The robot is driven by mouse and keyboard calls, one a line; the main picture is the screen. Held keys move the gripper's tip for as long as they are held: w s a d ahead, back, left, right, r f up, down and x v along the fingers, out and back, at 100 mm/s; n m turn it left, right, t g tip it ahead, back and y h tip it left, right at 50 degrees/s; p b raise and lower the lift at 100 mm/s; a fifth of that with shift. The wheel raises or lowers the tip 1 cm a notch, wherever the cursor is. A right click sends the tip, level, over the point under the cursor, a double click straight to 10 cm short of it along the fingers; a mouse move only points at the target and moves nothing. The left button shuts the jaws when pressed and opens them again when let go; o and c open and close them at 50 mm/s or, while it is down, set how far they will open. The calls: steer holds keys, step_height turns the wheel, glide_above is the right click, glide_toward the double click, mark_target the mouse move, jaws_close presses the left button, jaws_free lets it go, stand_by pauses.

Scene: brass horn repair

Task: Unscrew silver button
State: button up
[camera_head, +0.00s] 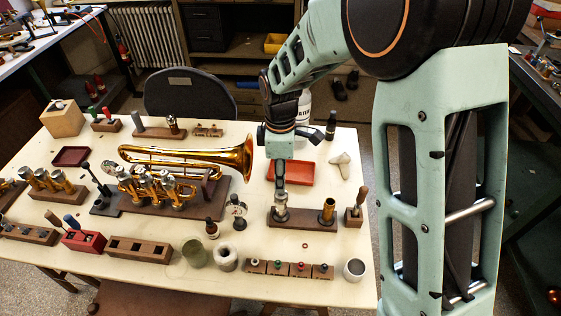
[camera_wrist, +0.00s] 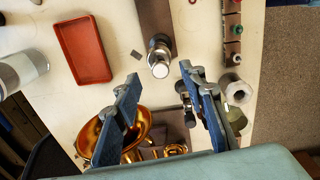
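A silver valve piece with a round silver button (camera_head: 281,196) on top stands upright at the left end of a wooden block (camera_head: 303,223). In the wrist view the silver button (camera_wrist: 160,69) shows from above, just beyond the space between my fingertips. My gripper (camera_head: 280,184) points down over the valve piece. In the wrist view my gripper (camera_wrist: 161,76) has its two blue fingers wide apart with nothing between them. I cannot tell from the head view whether the fingers touch the button.
A red tray (camera_head: 292,174) lies behind the block, and a brass horn (camera_head: 190,158) rests to the left. A dial gauge (camera_head: 236,211) stands close on the left.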

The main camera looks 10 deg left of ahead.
steer(key=shift+f, duration=1.2)
steer(key=shift+c, duration=0.5)
jaws_close()
steer(key=c, duration=0.7)
jaws_free()
jaws_close()
steer(key=n+p, duration=0.1)
steer(key=n, duration=0.2)
steer(key=shift+w+r+n, duration=0.1)
steer(key=shift+r+n, duration=0.05)
steer(key=shift+n, duration=0.95)
